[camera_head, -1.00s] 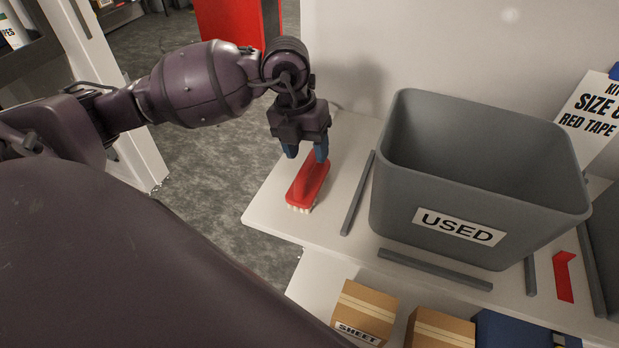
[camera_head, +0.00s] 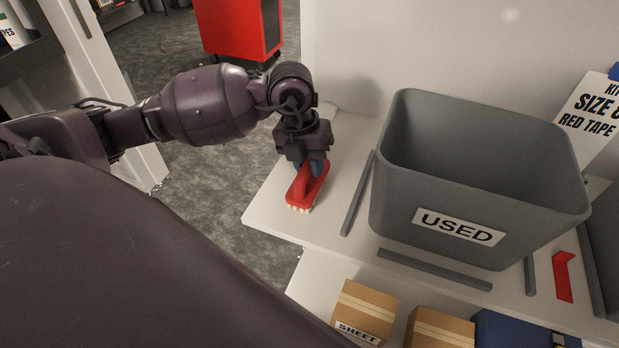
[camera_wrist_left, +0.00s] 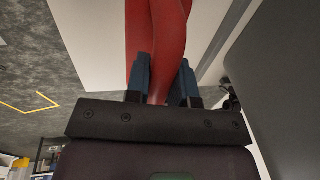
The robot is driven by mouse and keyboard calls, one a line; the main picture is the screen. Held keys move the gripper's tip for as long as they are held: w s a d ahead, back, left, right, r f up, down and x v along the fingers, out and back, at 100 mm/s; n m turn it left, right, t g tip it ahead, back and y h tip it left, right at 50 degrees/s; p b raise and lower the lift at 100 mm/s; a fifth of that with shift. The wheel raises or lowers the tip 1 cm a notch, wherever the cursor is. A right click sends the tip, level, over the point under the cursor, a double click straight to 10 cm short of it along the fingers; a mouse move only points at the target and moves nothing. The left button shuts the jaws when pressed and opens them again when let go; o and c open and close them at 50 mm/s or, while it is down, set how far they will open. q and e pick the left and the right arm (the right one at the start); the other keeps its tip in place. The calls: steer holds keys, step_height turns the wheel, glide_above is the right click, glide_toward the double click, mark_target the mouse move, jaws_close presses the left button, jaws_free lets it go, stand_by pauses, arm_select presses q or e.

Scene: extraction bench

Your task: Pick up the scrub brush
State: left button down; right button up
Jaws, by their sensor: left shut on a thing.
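The scrub brush (camera_head: 302,191) has a red body and pale bristles. It is at the left part of the white bench top in the head view, bristles down; I cannot tell whether it touches the surface. My left gripper (camera_head: 312,167) is above it, with its blue fingers closed on the red handle. In the left wrist view the handle (camera_wrist_left: 158,45) runs between the two blue fingers of the left gripper (camera_wrist_left: 164,82). The fingers hide part of the handle. My right gripper is not in view.
A grey bin (camera_head: 440,200) labelled USED stands right of the brush. Grey strips (camera_head: 357,195) lie on the bench around the bin. The bench's left edge is close to the brush. Cardboard boxes (camera_head: 365,305) sit on a lower level in front. A red cart (camera_head: 240,28) stands behind.

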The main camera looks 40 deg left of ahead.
arm_select(q)
step_height(320, 180, up, 20)
stand_by(0.6)
